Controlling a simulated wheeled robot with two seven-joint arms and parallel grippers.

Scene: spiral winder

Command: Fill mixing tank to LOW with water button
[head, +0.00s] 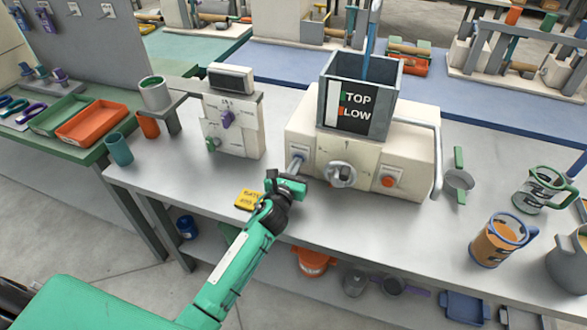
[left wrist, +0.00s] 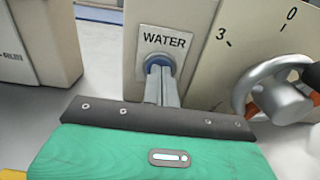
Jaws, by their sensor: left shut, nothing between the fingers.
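The mixing tank (head: 388,68) is a grey open box on the cream machine (head: 415,155). Its black front panel reads TOP with a green mark and LOW with an orange mark. A blue vertical streak or pipe (head: 372,22) runs down into the tank; the water level inside cannot be made out. The blue water button (left wrist: 158,62) sits under a WATER label (left wrist: 165,41) on the machine's front. My left gripper (head: 297,163) is shut and empty, its fingertips at the button and partly covering it in the left wrist view (left wrist: 163,85). My right gripper is not in view.
A dial knob (head: 341,174) with an orange mark is right of the button, then a red button (head: 388,181). A yellow block (head: 247,199) lies left of my gripper. A scale-like device (head: 232,125) stands further left. Mugs and a pitcher (head: 495,240) stand at right.

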